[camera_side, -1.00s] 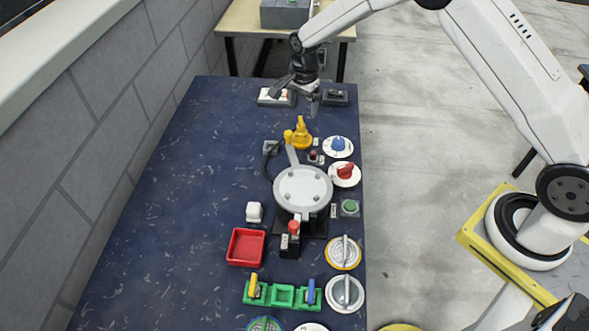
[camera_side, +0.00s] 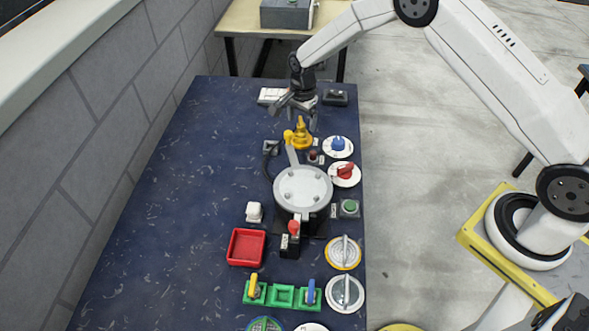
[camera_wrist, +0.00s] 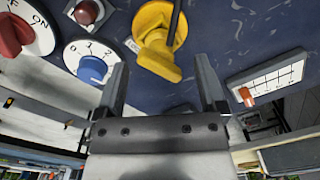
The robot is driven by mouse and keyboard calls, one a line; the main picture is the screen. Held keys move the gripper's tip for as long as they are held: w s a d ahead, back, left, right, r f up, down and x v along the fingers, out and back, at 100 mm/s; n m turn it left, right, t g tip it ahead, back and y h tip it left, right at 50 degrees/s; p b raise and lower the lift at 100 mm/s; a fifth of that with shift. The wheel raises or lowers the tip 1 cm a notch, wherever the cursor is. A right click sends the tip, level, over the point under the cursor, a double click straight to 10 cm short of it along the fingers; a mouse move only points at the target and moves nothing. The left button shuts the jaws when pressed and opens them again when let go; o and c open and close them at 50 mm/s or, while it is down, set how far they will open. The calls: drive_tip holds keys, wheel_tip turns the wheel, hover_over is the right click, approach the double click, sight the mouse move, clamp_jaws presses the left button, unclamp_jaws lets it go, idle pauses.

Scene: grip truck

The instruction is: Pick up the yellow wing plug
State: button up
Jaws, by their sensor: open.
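The yellow wing plug (camera_side: 302,138) stands on the blue table near its right edge, behind the grey round plate. In the wrist view the plug (camera_wrist: 157,36) shows a round yellow body with a raised fin, just beyond and between my fingertips. My gripper (camera_side: 300,112) is open and empty. It hangs a little above and behind the plug, apart from it in the side view. In the wrist view my gripper's two fingers (camera_wrist: 163,66) are spread wide. The plug's underside is hidden.
A blue dial (camera_side: 338,146) and a red dial (camera_side: 345,172) sit right of the plug. The table's left side is clear.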

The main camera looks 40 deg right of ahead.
drive_tip(key=shift+f, duration=1.45)
clamp_jaws()
